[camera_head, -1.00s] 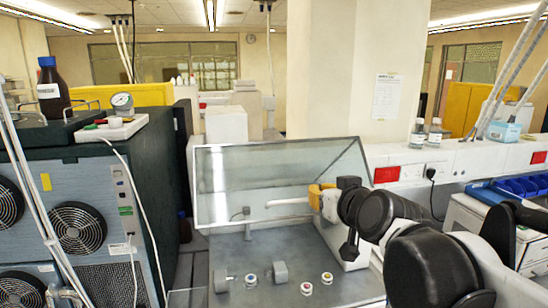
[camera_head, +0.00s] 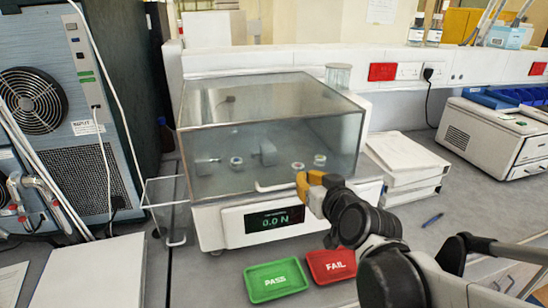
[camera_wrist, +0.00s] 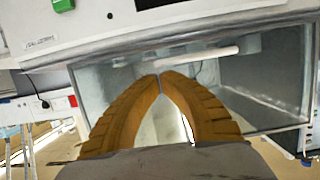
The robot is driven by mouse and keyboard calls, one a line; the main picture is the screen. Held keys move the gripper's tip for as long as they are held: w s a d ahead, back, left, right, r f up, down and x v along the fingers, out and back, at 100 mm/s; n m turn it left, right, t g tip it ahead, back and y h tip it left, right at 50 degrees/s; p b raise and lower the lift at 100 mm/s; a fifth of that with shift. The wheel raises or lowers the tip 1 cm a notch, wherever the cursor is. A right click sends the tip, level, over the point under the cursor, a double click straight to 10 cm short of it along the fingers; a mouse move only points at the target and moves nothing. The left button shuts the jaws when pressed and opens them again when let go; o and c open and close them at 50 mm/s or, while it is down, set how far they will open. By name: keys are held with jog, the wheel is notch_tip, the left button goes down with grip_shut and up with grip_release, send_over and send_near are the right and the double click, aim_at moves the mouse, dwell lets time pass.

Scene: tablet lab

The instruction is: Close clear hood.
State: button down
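The clear hood (camera_head: 225,155) is down over the tablet tester (camera_head: 222,228), its front pane facing me and its lower edge along the top of the white base. Its white handle bar (camera_head: 272,187) is at the lower front edge; it also shows in the wrist view (camera_wrist: 190,57). My gripper (camera_head: 303,184), with yellow fingers, is at the right end of the handle. In the wrist view my fingertips (camera_wrist: 160,77) meet, and the handle lies just past them, not visibly between them. Whether they touch the handle I cannot tell.
A green PASS tray (camera_head: 275,282) and a red FAIL tray (camera_head: 331,266) lie in front of the tester. The display (camera_head: 274,221) reads 0.0 N.

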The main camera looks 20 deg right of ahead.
jog(key=shift+w+f+b, duration=0.2)
jog(key=shift+f+b, duration=0.2)
jog(key=shift+f, duration=0.3)
jog(key=shift+w+f+b, duration=0.15)
jog(key=shift+f+b, duration=0.25)
jog(key=shift+f, duration=0.25)
